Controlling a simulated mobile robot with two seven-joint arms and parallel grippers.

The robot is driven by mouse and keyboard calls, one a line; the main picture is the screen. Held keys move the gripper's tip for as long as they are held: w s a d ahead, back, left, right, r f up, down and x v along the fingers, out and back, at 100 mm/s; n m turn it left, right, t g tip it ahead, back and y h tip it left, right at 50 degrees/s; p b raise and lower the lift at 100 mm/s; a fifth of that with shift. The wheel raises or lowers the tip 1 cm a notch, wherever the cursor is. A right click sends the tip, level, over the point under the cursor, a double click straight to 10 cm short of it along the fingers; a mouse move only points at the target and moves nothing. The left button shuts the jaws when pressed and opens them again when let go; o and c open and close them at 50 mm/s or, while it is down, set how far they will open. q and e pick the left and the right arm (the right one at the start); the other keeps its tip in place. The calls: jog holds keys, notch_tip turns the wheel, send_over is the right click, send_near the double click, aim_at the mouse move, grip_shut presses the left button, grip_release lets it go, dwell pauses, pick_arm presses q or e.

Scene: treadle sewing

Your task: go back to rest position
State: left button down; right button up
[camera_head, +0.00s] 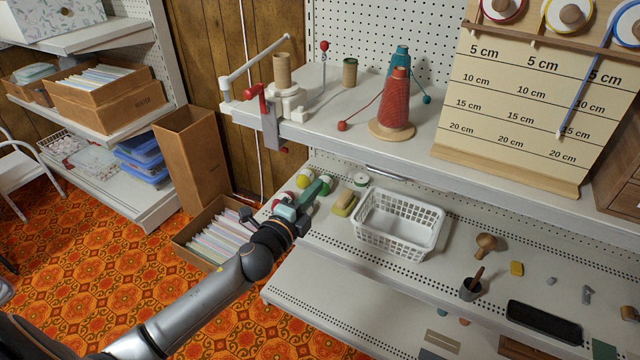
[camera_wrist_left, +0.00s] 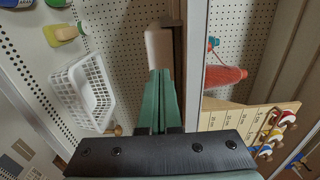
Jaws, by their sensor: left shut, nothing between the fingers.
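My left arm reaches in from the lower left in the head view, and its green-fingered gripper (camera_head: 312,192) is over the left part of the middle shelf (camera_head: 340,250). In the left wrist view the two green fingers (camera_wrist_left: 155,98) lie close together with nothing between them. The gripper is left of the white basket (camera_head: 398,222) and close to some small round items (camera_head: 304,178) on the shelf. I cannot tell if it touches any of them. My right gripper is in neither view.
The upper shelf (camera_head: 350,125) overhangs the middle one and holds a red thread cone (camera_head: 394,105) and a clamp-like winder (camera_head: 270,115). A yellow-green brush (camera_head: 345,203) lies next to the basket. A box of papers (camera_head: 212,235) stands on the floor. Open patterned floor (camera_head: 90,260) lies left.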

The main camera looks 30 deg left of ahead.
pick_arm(q)
jog(key=s+d+f+n+g+p, duration=0.3)
jog(key=s+f+n, duration=0.1)
jog(key=s, duration=0.5)
jog(key=s+d+f+n+g+h+p, duration=0.1)
jog(key=s+d+f+n+g+p, duration=0.1)
jog(key=s+n, duration=0.5)
jog(key=s+d+f+n+g+p, duration=0.3)
jog(key=s+d+f+n+p, duration=0.2)
jog(key=s+f, duration=0.3)
jog(key=s, duration=0.3)
jog(key=shift+s+d+f+g+h, duration=0.2)
jog(key=shift+d+f+g+h, duration=0.1)
jog(key=shift+d+h, duration=0.1)
